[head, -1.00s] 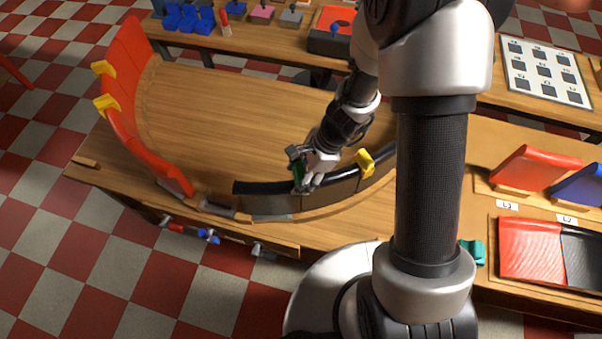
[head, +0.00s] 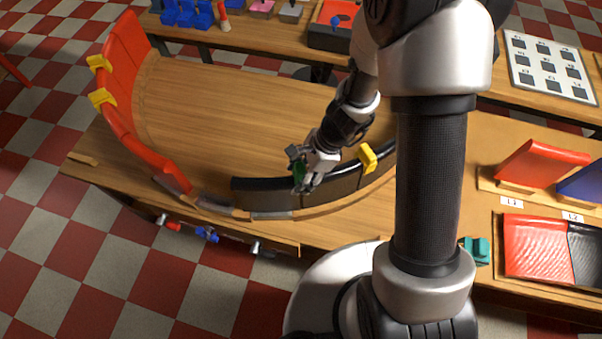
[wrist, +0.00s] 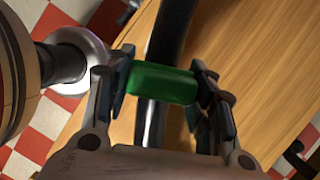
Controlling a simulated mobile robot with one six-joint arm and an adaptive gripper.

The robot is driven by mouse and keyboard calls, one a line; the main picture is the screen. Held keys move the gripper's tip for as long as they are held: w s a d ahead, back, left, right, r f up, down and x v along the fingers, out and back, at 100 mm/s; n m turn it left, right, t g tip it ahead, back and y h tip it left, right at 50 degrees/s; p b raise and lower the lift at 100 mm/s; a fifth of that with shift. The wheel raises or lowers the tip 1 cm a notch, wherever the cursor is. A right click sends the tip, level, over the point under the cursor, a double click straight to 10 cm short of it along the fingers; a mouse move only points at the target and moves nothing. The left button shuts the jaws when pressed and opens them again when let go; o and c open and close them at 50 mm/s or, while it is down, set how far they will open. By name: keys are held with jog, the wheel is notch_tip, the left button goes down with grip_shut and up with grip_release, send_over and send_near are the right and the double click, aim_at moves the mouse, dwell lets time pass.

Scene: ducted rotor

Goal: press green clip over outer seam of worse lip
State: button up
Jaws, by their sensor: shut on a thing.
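The green clip (wrist: 162,83) is held between the two fingers of my gripper (wrist: 165,85) in the wrist view. In the head view my gripper (head: 305,172) is at the black curved lip (head: 262,184), near the seam between two of its segments, and the clip shows as a small green patch (head: 298,171). In the wrist view the black lip (wrist: 173,35) runs beneath and beyond the clip. I cannot tell whether the clip touches the lip. The red curved lip (head: 126,60) stands at the left, with two yellow clips (head: 102,97) on its outer side.
A yellow clip (head: 367,158) sits on the black lip just right of my gripper. Red and dark sample panels (head: 535,247) lie at the right. Blue parts (head: 186,14) stand on the back bench. The wooden surface (head: 235,105) inside the curve is clear.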

jog(key=shift+f, duration=0.2)
jog(key=o, duration=1.1)
jog(key=shift+r, duration=0.1)
jog(key=v, duration=1.2)
jog(key=shift+a, duration=0.1)
